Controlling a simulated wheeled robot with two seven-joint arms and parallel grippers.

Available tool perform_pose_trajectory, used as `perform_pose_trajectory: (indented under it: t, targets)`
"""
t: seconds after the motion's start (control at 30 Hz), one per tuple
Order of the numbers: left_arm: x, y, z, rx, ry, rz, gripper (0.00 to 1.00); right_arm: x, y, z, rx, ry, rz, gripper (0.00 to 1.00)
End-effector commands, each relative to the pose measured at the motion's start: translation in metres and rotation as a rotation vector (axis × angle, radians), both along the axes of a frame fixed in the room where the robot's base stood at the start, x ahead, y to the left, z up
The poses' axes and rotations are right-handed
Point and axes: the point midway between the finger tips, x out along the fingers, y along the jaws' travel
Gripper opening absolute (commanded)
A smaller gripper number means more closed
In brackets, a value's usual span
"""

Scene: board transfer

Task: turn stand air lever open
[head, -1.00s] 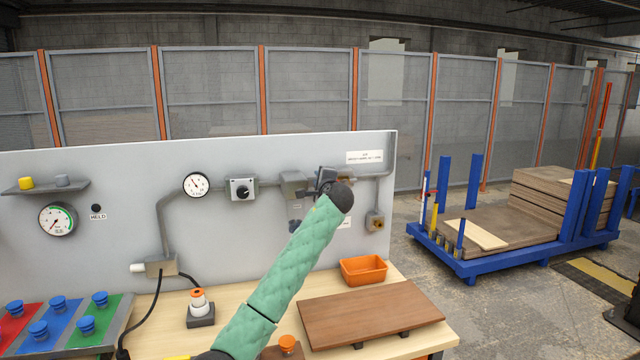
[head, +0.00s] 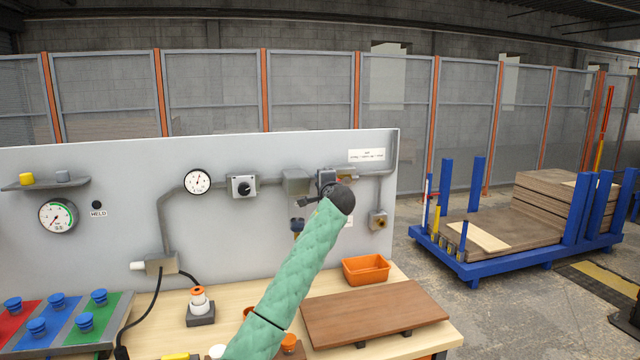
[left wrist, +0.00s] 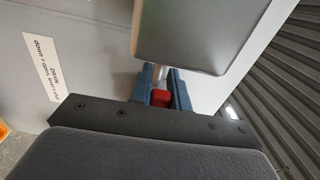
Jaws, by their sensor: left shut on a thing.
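My left arm, in a green padded sleeve, reaches up to the grey panel (head: 130,220) in the head view. My left gripper (head: 306,200) is at the pipe fittings under the white label (head: 366,155), partly hidden behind my arm's dark end. In the left wrist view its blue fingers (left wrist: 163,94) are shut on a small red piece, the lever's grip (left wrist: 161,97). A grey box-like body (left wrist: 200,35) hides what lies beyond. The label (left wrist: 43,68) reads that down is open. The lever's exact angle cannot be told. My right gripper is not in view.
A small round gauge (head: 197,181) and a knob box (head: 243,187) sit along the pipe. Below, the bench holds an orange bin (head: 366,269), a brown board (head: 375,313) and an orange-topped white piece (head: 199,300). A blue cart (head: 520,252) stands at right.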

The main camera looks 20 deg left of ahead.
Motion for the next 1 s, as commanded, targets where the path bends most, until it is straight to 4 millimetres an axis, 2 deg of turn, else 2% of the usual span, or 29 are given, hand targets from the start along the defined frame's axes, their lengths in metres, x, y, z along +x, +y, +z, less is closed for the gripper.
perform_pose_trajectory:
  t: [0.07, 0.1, 0.17, 0.2, 0.57, 0.7, 0.83, 1.0]
  targets:
    - [0.000, 0.000, -0.004, -0.001, 0.004, 0.000, 0.00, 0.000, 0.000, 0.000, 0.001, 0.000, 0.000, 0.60]
    - [0.000, 0.000, -0.004, -0.001, 0.004, 0.000, 0.26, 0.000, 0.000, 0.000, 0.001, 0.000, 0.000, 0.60]
    - [0.000, 0.000, -0.004, -0.001, 0.004, 0.000, 0.37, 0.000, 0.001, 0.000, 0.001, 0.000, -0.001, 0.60]
    - [0.000, 0.000, -0.003, -0.001, 0.004, 0.000, 0.40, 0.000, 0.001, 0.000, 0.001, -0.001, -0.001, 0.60]
    - [-0.005, -0.004, -0.003, -0.001, 0.001, -0.001, 0.40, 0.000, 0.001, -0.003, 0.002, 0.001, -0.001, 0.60]
    - [-0.020, -0.014, -0.004, -0.001, 0.001, -0.002, 0.40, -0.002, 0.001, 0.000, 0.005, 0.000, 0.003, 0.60]
    - [-0.037, -0.027, -0.005, -0.001, 0.000, -0.002, 0.40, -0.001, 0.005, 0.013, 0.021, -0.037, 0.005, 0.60]
    - [-0.055, -0.038, -0.004, -0.001, 0.002, -0.001, 0.40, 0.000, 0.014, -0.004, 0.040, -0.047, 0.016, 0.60]
